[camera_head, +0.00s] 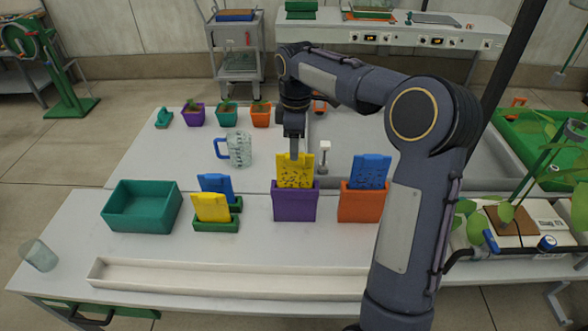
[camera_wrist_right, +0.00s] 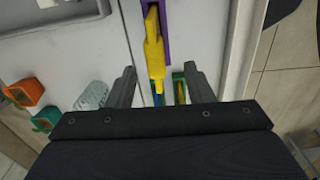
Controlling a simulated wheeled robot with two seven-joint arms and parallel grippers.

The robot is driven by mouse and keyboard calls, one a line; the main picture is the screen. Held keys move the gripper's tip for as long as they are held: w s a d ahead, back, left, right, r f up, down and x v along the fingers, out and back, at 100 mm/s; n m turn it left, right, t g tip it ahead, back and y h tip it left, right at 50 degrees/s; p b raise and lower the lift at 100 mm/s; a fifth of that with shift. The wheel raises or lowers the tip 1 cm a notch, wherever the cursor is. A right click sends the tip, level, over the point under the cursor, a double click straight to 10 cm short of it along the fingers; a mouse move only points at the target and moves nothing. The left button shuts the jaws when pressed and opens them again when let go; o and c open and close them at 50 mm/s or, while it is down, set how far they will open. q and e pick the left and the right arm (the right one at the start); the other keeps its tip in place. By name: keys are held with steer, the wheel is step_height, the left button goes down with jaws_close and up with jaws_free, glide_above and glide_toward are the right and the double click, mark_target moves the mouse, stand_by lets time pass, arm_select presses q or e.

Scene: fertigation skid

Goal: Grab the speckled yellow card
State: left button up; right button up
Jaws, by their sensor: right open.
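The speckled yellow card (camera_head: 296,171) stands upright in a purple holder (camera_head: 295,205) in the middle of the table. In the wrist view the yellow card (camera_wrist_right: 154,55) shows nearly edge-on from above, with the purple holder (camera_wrist_right: 165,12) around its far part. My right gripper (camera_head: 294,144) is over the card's top edge. In the wrist view its two fingers (camera_wrist_right: 163,72) are apart, with the card in line with the gap between them. I cannot tell whether either finger touches it. My left gripper is not in view.
A speckled blue card (camera_head: 370,171) stands in an orange holder (camera_head: 362,202) to the right. A plain yellow card (camera_head: 211,207) and a blue card (camera_head: 217,183) stand in green holders to the left. A jug (camera_head: 238,149), a teal bin (camera_head: 142,206) and a white tray (camera_head: 225,280) are nearby.

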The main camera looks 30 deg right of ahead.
mark_target(295, 164)
steer(key=shift+w+d+f, duration=0.1)
steer(key=shift+w+f, duration=0.2)
steer(key=shift+w, duration=0.1)
step_height(295, 164, down, 8)
steer(key=shift+s+r+p, duration=0.1)
steer(key=shift+r+p, duration=0.05)
steer(key=shift+p, duration=0.55)
jaws_close()
steer(key=shift+r, duration=0.1)
